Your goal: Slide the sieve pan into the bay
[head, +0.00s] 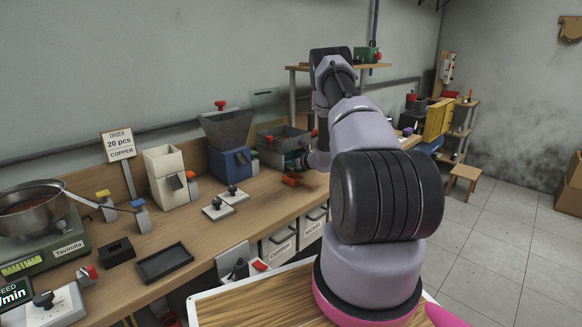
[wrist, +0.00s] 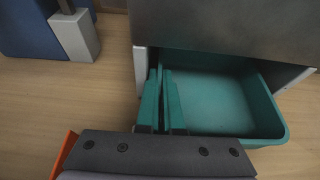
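The sieve pan, a shallow teal tray (wrist: 268,118), shows in the wrist view with its back part under a grey metal housing (wrist: 225,28); its front part sticks out. The space under that housing is the bay; its inside is hidden. My gripper (wrist: 163,72) reaches over the pan's left side. Its two fingers look teal and stand close together, seemingly shut on the pan's left wall. In the head view the housing (head: 283,134) stands at the far end of the bench, and my arm hides most of the gripper and pan.
A blue hopper machine (head: 230,162) stands left of the housing. White bins labelled copper (head: 279,246) and nickel hang below the bench edge. Bare wood lies in front of the housing.

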